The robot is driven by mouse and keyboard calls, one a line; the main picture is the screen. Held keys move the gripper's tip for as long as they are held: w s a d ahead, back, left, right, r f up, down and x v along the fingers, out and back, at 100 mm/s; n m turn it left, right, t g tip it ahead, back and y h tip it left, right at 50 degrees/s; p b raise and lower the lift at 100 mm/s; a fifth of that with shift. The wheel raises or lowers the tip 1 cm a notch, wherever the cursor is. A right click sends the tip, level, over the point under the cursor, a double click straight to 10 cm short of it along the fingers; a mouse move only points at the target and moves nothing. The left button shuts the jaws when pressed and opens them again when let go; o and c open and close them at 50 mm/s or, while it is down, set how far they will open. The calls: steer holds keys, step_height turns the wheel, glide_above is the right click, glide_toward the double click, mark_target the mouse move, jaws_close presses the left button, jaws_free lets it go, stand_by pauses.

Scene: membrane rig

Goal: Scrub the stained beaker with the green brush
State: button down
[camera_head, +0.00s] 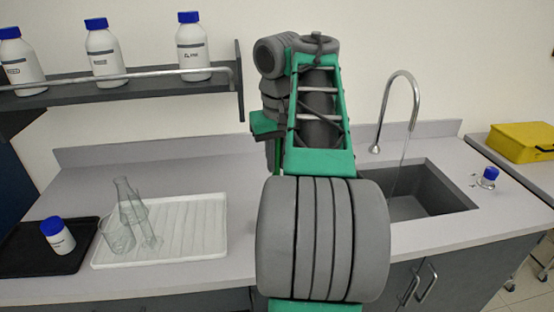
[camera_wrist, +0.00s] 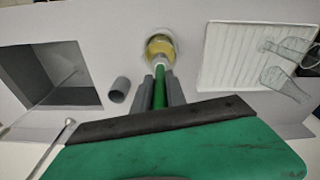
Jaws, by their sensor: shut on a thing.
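In the wrist view my gripper (camera_wrist: 161,84) is shut on the green brush (camera_wrist: 160,95), whose green handle runs away from me between the grey fingers. The brush's far end overlaps a round clear vessel with a yellow-brown tint, which looks like the stained beaker (camera_wrist: 160,47), standing on the counter. The far end looks to be at or in the beaker; how deep, I cannot tell.
A white drying rack (camera_head: 212,238) holds clear glassware (camera_head: 130,218). The sink (camera_head: 425,190) has a tap (camera_head: 403,80) with a thin stream running. A dark grey cup (camera_wrist: 120,89) stands near the beaker. A dark tray (camera_head: 25,262) holds a blue-capped bottle (camera_head: 57,236).

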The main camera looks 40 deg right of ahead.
steer(key=shift+f+b, duration=3.9)
steer(key=shift+f, duration=0.5)
steer(key=shift+f+b, duration=0.45)
steer(key=shift+f, duration=0.05)
steer(key=shift+r, duration=0.1)
